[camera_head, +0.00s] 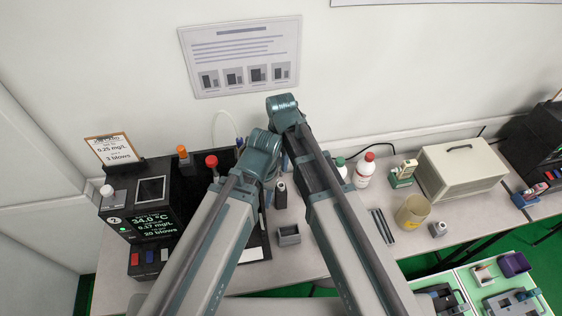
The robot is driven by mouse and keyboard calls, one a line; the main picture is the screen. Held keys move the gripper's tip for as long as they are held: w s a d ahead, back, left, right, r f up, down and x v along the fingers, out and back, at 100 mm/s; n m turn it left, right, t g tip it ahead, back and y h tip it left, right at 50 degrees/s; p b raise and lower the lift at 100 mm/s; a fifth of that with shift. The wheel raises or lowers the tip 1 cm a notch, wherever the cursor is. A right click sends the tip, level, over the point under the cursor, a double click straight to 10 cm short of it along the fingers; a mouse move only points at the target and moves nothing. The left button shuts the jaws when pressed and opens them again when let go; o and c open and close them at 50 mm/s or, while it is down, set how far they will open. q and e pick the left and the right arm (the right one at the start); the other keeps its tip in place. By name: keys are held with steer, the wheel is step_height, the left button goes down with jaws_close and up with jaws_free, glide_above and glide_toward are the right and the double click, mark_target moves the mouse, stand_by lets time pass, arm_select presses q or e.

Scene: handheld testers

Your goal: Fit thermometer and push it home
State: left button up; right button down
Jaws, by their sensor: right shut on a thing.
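My two arms cross the middle of the picture and hide much of the bench behind them. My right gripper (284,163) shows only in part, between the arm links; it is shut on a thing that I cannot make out. My left gripper is hidden behind my left arm. I cannot pick out the thermometer for sure. A dark tester unit (143,217) at the left has a lit display reading 34.0 °C. An orange-capped part (182,152) stands at its back right.
A small dark cylinder (280,196) and a small grey open box (289,235) are near the arms. Bottles, including a red-capped white one (365,172), a yellowish beaker (412,211) and a beige case (461,169) stand at the right.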

mark_target(281, 176)
steer(key=shift+w+r, duration=0.1)
steer(key=shift+f, duration=0.2)
steer(key=shift+f+b, duration=2.1)
steer(key=shift+b, duration=0.2)
steer(key=shift+f+b, duration=1.8)
steer(key=c, duration=0.6)
jaws_free()
steer(key=shift+r, duration=0.15)
